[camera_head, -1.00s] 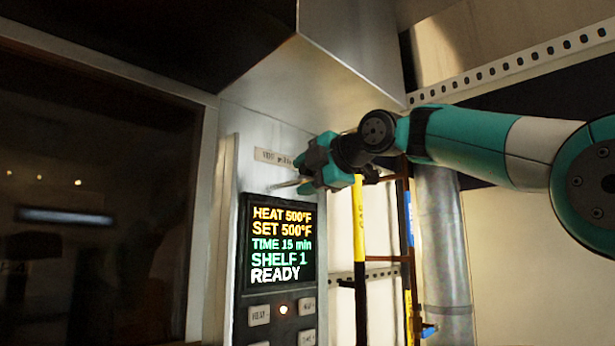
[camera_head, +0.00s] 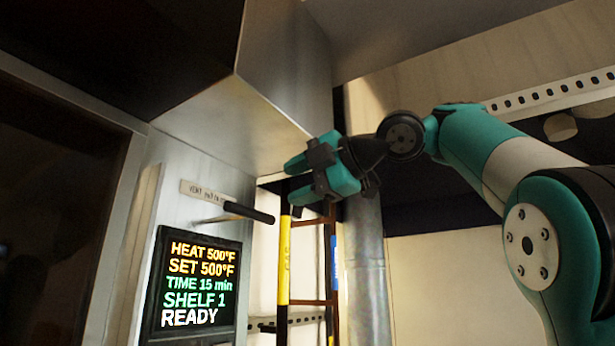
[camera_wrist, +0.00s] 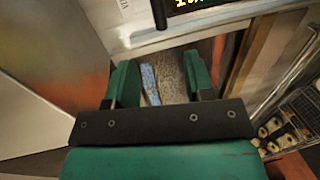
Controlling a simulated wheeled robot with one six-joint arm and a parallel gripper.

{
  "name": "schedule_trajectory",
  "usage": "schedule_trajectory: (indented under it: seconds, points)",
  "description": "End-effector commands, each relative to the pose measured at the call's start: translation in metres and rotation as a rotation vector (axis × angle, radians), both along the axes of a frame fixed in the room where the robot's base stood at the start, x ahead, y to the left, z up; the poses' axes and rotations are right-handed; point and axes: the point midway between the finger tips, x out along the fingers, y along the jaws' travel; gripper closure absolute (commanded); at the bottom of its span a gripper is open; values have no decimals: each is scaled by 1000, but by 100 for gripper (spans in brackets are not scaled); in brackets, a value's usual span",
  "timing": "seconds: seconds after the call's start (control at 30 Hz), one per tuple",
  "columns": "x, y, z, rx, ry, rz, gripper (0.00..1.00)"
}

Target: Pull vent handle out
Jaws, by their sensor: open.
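The vent handle (camera_head: 248,212) is a black grip on a thin metal rod. The rod sticks out from the oven's metal front just under a label (camera_head: 205,192) reading "VENT" and partly unreadable small text. My gripper (camera_head: 292,182), with teal fingers, is open and empty, up and to the right of the handle and apart from it. In the wrist view, the open fingers (camera_wrist: 158,85) have nothing between them. A dark bar (camera_wrist: 159,14), which looks like the handle's grip, shows at the top edge beyond the fingers.
A lit display (camera_head: 195,285) reads HEAT 500°F, SET 500°F, READY below the handle. A metal hood (camera_head: 240,120) juts out above. A rack with round items (camera_wrist: 290,130) shows in the wrist view.

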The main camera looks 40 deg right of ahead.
Motion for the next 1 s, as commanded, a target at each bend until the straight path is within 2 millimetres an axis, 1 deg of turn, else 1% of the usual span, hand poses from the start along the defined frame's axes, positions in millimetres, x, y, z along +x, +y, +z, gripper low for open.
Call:
schedule_trajectory:
  seconds: [0.1, 0.23, 0.83, 0.93, 0.97, 1.0]
  points:
    - [-9, -4, 3, -2, -1, -4, 52]
    - [-15, -5, 3, -2, 2, 0, 52]
    - [-16, -5, 3, -1, 3, 2, 52]
    - [-13, -3, -5, 36, 20, 5, 52]
    - [-10, -2, -11, 63, 33, 7, 52]
    - [-5, 1, -22, 115, 61, 9, 52]
